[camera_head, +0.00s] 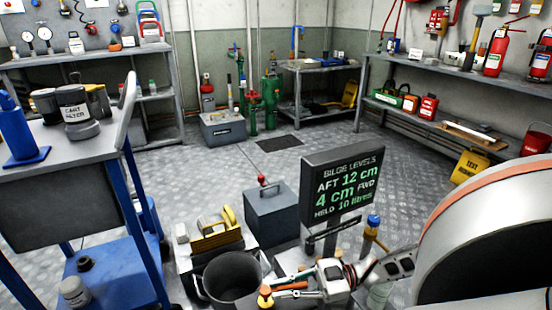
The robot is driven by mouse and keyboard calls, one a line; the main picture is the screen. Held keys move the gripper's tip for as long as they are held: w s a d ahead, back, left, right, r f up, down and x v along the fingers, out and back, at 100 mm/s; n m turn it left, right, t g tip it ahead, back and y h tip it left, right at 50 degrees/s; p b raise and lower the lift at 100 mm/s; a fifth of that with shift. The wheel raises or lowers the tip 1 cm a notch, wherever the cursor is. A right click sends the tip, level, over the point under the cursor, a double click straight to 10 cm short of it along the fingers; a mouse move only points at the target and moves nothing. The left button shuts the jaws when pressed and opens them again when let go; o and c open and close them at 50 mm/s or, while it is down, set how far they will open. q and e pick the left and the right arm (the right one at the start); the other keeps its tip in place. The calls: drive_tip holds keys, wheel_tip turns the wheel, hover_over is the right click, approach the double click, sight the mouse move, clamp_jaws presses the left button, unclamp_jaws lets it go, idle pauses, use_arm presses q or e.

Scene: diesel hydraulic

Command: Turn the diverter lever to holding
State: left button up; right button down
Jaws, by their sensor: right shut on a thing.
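My right gripper (283,286) comes in from the right at the bottom centre. Its fingers are closed on a small orange-red handle (291,286), which looks like the diverter lever. The handle lies roughly level beside a brass and orange fitting (265,297) at the bottom edge. The fingers partly cover the handle, and the lower part of the fitting is cut off by the frame. I cannot read any position label for the lever. My left gripper is not in view.
A bilge levels display (342,188) stands just behind the gripper. A dark bucket (232,278) is left of it, with a grey box (272,213) behind. A blue-topped fitting (373,222) stands to the right. A blue trolley (110,278) is at left. The floor beyond is mostly clear.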

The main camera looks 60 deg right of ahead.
drive_tip(key=shift+d, duration=0.2)
idle(0.5)
drive_tip(key=c, duration=2)
unclamp_jaws()
drive_tip(key=v, duration=0.7)
drive_tip(key=shift+s+d, duration=0.1)
drive_tip(key=shift+d, duration=0.1)
